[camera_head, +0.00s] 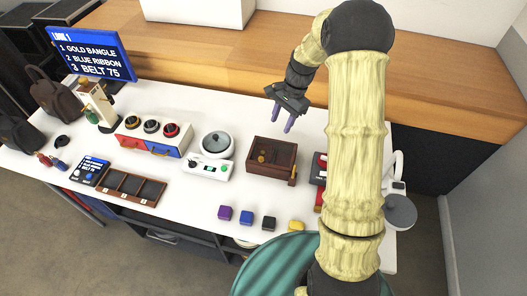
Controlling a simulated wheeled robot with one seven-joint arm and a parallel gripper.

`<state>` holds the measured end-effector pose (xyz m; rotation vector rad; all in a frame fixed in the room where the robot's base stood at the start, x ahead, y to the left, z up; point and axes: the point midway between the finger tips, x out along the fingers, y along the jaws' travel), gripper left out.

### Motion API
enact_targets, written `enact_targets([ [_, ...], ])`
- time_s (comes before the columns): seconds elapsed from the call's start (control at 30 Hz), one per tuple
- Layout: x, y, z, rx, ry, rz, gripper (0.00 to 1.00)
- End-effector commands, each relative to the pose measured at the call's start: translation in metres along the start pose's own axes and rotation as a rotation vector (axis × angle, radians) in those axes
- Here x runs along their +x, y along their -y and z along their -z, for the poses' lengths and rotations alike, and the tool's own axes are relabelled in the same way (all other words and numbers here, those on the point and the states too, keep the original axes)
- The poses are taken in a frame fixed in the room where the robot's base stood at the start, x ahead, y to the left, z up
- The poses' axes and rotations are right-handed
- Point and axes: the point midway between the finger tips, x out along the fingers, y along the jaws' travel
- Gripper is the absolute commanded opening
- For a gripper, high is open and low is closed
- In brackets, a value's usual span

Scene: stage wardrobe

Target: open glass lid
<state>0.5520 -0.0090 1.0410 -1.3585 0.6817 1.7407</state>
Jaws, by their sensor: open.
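A dark wooden box (283,171) stands on the white table, right of its middle. Its top seems to be a glass lid (271,152), through which small gold-coloured items show; the picture is too small to tell how the lid sits. My gripper (282,122) hangs above and behind the box, pointing down, with its two purple fingers apart and nothing between them. It does not seem to touch the box.
A white scale-like device (208,168) with a round grey lid stands left of the box. Several small coloured cubes, including a purple one (225,212), lie in front. A red-and-blue drawer unit (163,149) and a compartment tray (128,186) are further left. Dark items stand close right.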

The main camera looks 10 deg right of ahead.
Motion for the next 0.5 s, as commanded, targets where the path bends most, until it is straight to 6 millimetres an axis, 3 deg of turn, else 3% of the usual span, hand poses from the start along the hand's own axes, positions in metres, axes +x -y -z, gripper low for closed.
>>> enact_targets([
  [0.2,0.011,0.022,0.023,0.187,0.101,0.004,0.43],
  [0.5,0.013,0.024,0.024,0.201,0.109,0.003,0.43],
])
